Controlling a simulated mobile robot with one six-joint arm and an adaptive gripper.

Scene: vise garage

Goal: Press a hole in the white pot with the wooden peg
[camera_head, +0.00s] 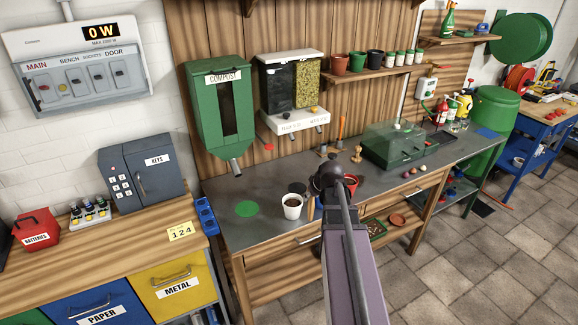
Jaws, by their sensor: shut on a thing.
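A white pot (292,206) with dark filling stands upright near the front edge of the grey workbench. A small wooden peg (357,154) with a knobbed top appears to stand farther back on the bench. The dark end of my arm with my gripper (327,178) is over the bench, right of the white pot and apart from it. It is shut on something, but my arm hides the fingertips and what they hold. A red pot (351,182) shows partly behind my arm, close to the gripper; whether they touch cannot be told.
A clear-lidded green box (393,147) stands at right. A compost dispenser (222,108) and a two-part dispenser (292,90) hang above. The bench's left front is clear.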

